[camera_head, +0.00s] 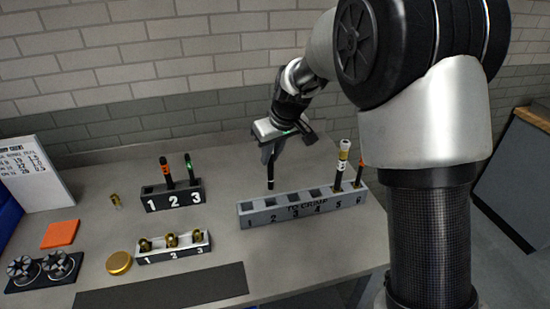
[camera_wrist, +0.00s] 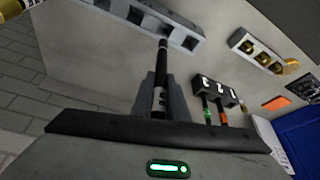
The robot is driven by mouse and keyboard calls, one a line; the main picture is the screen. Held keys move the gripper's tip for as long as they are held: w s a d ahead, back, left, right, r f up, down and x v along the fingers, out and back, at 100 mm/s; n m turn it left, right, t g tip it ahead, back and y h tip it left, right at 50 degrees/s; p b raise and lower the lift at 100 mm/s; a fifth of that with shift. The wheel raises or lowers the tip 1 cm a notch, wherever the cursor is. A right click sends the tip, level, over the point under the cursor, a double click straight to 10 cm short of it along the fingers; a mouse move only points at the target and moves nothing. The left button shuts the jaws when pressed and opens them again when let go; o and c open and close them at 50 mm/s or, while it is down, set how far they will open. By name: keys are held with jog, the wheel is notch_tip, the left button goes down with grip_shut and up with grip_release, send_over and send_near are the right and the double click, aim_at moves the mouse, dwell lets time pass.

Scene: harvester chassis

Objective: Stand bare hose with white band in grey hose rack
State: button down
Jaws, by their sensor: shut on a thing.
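My gripper (camera_head: 269,157) is shut on a slim black hose (camera_head: 270,181), which hangs upright below the fingers. In the wrist view the hose (camera_wrist: 163,58) runs up from between the fingers (camera_wrist: 160,88), with a pale band showing near the grip. The grey hose rack (camera_head: 245,217), numbered 1 to 6, stands on the table; the held hose is above and behind its left half, apart from it in the wrist view (camera_wrist: 190,38). Slots 1 to 4 look empty. A hose with a white band and brass end (camera_head: 342,165) stands in slot 5, an orange-banded hose (camera_head: 361,174) in slot 6.
A black rack (camera_head: 174,198) at left holds an orange-banded and a green-banded hose. A white fitting tray (camera_head: 172,253) holds brass fittings. A loose brass fitting (camera_head: 116,201), orange block (camera_head: 60,233), gold disc (camera_head: 119,263) and dark mat (camera_head: 165,289) lie around. Table between the racks is clear.

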jog(key=b, duration=0.3)
send_over(272, 184)
jog(key=shift+s+d+x, duration=0.15)
jog(key=shift+s+x, duration=0.05)
jog(key=shift+x, duration=0.95)
jog(key=shift+s+d+x, duration=0.1)
jog(key=shift+s+x, duration=0.05)
jog(key=shift+x, duration=1.05)
jog(key=shift+f, duration=0.35)
jog(key=shift+f+b, duration=3.05)
jog(key=shift+f, duration=0.5)
jog(key=c, duration=1.6)
grip_release()
jog(key=shift+c, duration=0.2)
jog(key=shift+r, duration=0.1)
jog(key=v, duration=1.7)
jog(key=shift+p, duration=0.3)
